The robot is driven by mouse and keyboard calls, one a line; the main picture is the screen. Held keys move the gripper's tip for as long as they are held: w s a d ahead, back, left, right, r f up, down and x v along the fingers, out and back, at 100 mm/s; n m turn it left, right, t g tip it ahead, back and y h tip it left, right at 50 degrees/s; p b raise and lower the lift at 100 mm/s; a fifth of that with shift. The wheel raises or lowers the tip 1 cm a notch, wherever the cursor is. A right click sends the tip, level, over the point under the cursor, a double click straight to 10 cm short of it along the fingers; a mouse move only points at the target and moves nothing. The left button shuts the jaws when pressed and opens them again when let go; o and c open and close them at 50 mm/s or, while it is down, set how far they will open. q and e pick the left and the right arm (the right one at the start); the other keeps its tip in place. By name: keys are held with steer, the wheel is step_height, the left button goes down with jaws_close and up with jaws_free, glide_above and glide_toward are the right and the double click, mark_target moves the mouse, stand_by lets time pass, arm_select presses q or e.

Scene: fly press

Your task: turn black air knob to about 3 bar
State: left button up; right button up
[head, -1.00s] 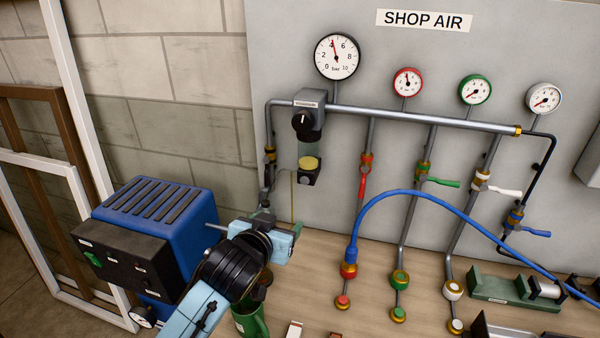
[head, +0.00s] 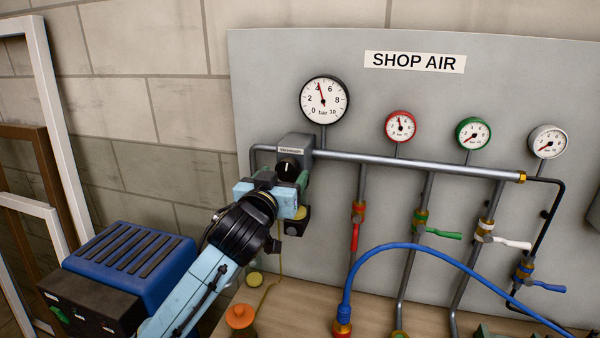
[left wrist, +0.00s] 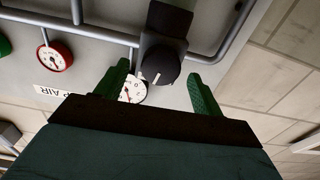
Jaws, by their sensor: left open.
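The black air knob (head: 289,166) with a white mark sits on the grey regulator on the wall panel. The large white bar gauge (head: 324,101) above it has its red needle near 4. My left gripper (head: 284,182) is at the regulator, just in front of and below the knob. In the left wrist view the knob (left wrist: 160,66) shows between the two green fingers of my left gripper (left wrist: 159,74), which are apart, with gaps on both sides. The large gauge (left wrist: 133,90) is partly hidden there. My right gripper is not in view.
A horizontal grey pipe (head: 420,165) runs right from the regulator to valves with coloured handles. A red gauge (head: 400,127), a green gauge (head: 473,134) and a white gauge (head: 547,141) stand above it. A blue compressor (head: 130,262) is at lower left. A blue hose (head: 400,247) arches at right.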

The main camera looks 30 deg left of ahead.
arm_select(q)
steer(key=shift+x, duration=0.8)
steer(key=shift+s, duration=0.1)
steer(key=shift+c, duration=0.3)
steer(key=c, duration=0.9)
steer(key=shift+c, duration=0.2)
